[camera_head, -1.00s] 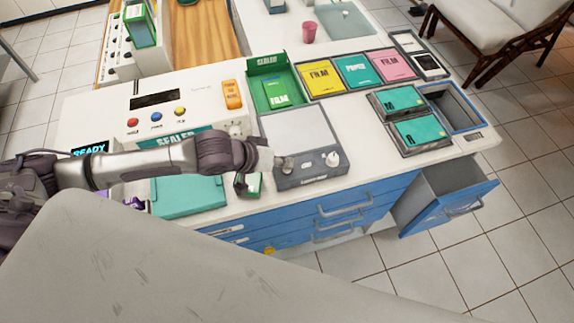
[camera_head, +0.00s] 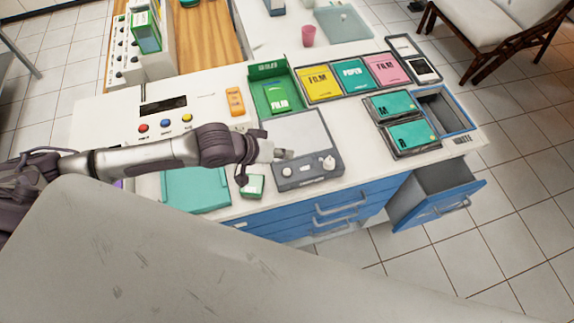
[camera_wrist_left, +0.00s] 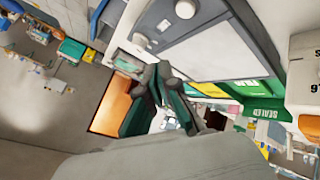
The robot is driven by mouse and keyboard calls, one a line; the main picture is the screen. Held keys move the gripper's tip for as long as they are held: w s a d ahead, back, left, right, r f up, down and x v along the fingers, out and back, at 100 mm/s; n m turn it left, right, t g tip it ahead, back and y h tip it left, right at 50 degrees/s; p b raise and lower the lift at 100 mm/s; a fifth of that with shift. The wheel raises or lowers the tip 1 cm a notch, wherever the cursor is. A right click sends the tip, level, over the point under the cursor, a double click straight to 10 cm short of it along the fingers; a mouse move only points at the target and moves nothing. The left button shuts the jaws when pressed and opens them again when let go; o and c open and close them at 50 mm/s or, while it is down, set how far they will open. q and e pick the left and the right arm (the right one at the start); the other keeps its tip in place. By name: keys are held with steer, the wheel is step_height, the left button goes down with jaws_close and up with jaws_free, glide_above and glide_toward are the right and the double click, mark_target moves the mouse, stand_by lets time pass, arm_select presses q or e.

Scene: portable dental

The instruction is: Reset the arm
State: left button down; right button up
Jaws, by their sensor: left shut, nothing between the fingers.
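My left arm comes in from the left over the white counter. My left gripper (camera_head: 282,154) is at the front left part of a grey device with a flat pale top (camera_head: 305,135), just behind its left knob. Whether it touches the device cannot be told. In the left wrist view the dark fingers (camera_wrist_left: 160,88) are together and hold nothing. The device also shows in that view (camera_wrist_left: 200,45). My right gripper is not in view.
A small green-and-white box (camera_head: 252,187) and a teal case (camera_head: 193,190) lie near the arm. Film packs (camera_head: 318,84) stand in trays behind. Teal packs (camera_head: 410,135) are at the right. A blue drawer (camera_head: 437,195) stands open at the front right.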

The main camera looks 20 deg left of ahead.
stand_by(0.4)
arm_select(q)
steer(key=shift+d, duration=0.1)
steer(key=s+d+r+m, duration=0.1)
steer(key=s+d+m, duration=0.2)
steer(key=s+d, duration=0.3)
steer(key=s+a+f+n+g+y, duration=0.1)
steer(key=s+a+f+g+y, duration=0.15)
steer(key=s+a+y, duration=0.75)
steer(key=s+a+f+g+h+b, duration=0.1)
steer(key=s+a+f+h+b, duration=0.15)
steer(key=f, duration=1.45)
steer(key=s+a+f+g+h+b, duration=0.1)
steer(key=s+f+b, duration=0.25)
steer(key=f, duration=1.35)
steer(key=s+a+f+g+b, duration=0.1)
steer(key=s+f+b, duration=0.4)
steer(key=s+f, duration=1)
step_height(320, 180, down, 3)
steer(key=shift+a+f+m, duration=0.2)
steer(key=shift+a+m, duration=0.1)
steer(key=shift+a, duration=0.4)
